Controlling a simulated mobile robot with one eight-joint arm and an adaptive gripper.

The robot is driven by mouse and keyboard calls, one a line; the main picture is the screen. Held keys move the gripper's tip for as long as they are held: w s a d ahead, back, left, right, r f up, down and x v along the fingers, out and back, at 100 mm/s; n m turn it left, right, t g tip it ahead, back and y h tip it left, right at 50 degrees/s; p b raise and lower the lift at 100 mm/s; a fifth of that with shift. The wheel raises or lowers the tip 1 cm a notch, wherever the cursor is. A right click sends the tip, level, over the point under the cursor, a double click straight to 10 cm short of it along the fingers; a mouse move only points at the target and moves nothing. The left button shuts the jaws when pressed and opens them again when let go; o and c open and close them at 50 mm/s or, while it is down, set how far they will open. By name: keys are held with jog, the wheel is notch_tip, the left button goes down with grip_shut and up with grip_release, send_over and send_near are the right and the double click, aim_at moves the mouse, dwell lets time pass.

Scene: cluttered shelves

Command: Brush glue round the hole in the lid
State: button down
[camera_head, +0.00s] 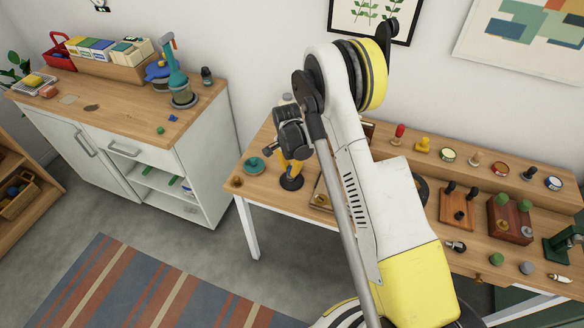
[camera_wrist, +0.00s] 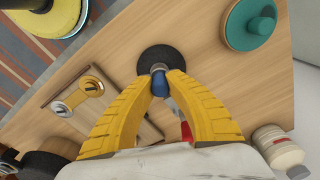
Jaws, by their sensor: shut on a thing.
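My gripper (camera_wrist: 161,78) is shut on a small blue piece (camera_wrist: 160,87) with a grey end, seen in the wrist view. It is over a round black disc (camera_wrist: 161,56) on the wooden table; I cannot tell whether the piece touches the disc. In the head view my gripper (camera_head: 291,172) points down at the same black disc (camera_head: 291,184). A teal round lid-like piece (camera_head: 253,164) with a raised middle lies left of it; it also shows in the wrist view (camera_wrist: 246,38). I cannot make out a hole, glue or brush bristles.
A white bottle (camera_wrist: 280,152) stands close to my gripper in the wrist view. Several stamps and tins crowd the table's right. My arm hides the table's middle.

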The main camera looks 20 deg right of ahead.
jog(key=shift+s+f+b, duration=0.1)
jog(key=shift+f+b, duration=0.1)
jog(key=shift+b, duration=0.3)
jog(key=shift+w+d+b, duration=0.35)
jog(key=shift+w+d, duration=0.2)
jog(key=shift+w, duration=0.2)
jog(key=shift+d, duration=0.1)
jog(key=shift+s+a+b, duration=0.6)
jog(key=shift+s+b, duration=0.15)
jog(key=shift+s, duration=0.15)
jog(key=shift+w+d+b, duration=0.3)
jog(key=shift+w, duration=0.2)
jog(key=shift+w+d+b, duration=0.25)
jog(key=shift+w, duration=0.2)
jog(key=shift+s+a+b, duration=0.4)
jog(key=shift+s+a, duration=0.25)
jog(key=shift+s, duration=0.15)
jog(key=shift+f+b, duration=0.1)
jog(key=shift+b, duration=0.25)
